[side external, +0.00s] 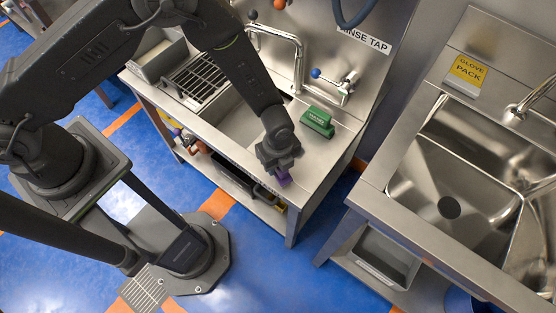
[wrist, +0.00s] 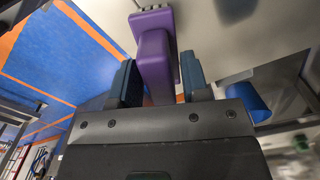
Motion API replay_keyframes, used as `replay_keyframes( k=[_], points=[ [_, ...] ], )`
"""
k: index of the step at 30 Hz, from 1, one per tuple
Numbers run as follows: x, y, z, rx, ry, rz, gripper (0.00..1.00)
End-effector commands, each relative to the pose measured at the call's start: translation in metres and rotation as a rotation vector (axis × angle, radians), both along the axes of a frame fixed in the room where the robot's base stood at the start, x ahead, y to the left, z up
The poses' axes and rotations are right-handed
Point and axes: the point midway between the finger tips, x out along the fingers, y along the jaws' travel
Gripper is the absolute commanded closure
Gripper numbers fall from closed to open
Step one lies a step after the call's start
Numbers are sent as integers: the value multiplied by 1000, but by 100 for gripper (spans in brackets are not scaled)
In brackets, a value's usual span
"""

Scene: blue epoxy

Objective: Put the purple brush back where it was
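The purple brush (wrist: 154,55) is between the fingers of my gripper (wrist: 160,78) in the wrist view. Its wide, ridged end points away from the palm. The dark blue-grey fingers stand on either side of its narrower part, with thin gaps showing near the palm. I cannot tell whether both fingertips press on it. In the side external view a small part of the purple brush (side external: 283,179) shows under my gripper (side external: 281,168), at the front edge of the steel counter. The rest is hidden by the gripper. I cannot tell whether it touches the counter.
A green block (side external: 317,122) stands on the counter (side external: 325,152) behind my gripper. A sink basin (side external: 238,118) with a tap (side external: 299,60) lies to the left. A second steel sink (side external: 450,207) stands at the right, across a gap over blue floor (side external: 335,205).

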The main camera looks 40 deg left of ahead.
Motion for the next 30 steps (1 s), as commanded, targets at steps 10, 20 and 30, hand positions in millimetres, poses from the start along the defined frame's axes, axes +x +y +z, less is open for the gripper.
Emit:
replay_keyframes(
  k=[10,20,30],
  points=[
    [0,0,1,0,0,0,49],
    [1,-1,53,-3,-4,0,49],
    [0,0,112,-1,-1,0,49]
  ],
)
